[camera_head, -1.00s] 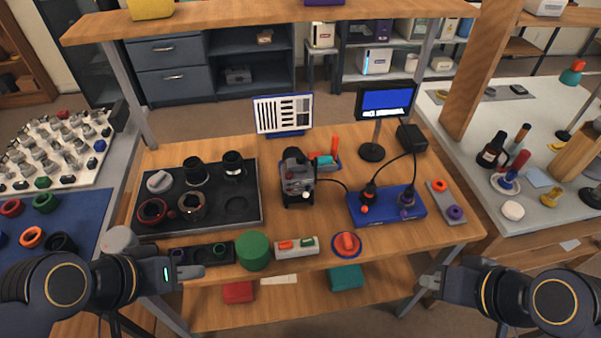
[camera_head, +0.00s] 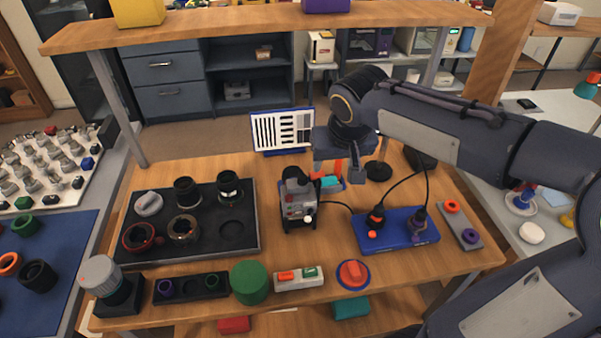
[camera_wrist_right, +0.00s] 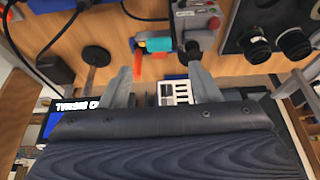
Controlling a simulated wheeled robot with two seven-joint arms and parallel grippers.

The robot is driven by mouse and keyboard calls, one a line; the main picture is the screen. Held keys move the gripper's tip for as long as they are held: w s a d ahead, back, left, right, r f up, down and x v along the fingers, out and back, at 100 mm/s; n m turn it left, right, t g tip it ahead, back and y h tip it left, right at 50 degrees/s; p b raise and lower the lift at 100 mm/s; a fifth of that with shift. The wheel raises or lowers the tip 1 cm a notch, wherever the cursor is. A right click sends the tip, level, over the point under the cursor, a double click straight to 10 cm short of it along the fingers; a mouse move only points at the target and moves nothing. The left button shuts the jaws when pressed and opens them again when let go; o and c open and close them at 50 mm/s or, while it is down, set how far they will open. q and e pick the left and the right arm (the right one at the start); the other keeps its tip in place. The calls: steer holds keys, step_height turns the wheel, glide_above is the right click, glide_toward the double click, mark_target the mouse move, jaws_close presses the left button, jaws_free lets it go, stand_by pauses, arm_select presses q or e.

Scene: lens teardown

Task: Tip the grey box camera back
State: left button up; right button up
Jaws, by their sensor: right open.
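The grey box camera (camera_head: 298,200) stands upright near the middle of the workbench, with a dark top and small red and light parts on its front. It also shows at the top of the right wrist view (camera_wrist_right: 197,20), with a dark round part at its lower end. My right gripper (camera_head: 337,175) is behind and to the right of it in the head view, apart from it and empty. In the wrist view the open fingers (camera_wrist_right: 161,82) stand wide apart with nothing between them. My left gripper is out of view.
A black tray (camera_head: 205,250) with lens parts lies to the left. A blue block with cables (camera_head: 395,243) lies to the right. A teal and orange tool (camera_head: 330,181) and a test chart (camera_head: 283,130) are close to my right gripper. A green cylinder (camera_head: 249,282) stands in front.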

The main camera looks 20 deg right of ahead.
mark_target(329, 178)
steer(key=x, duration=0.7)
steer(key=shift+w+f, duration=0.15)
steer(key=shift+f, duration=0.1)
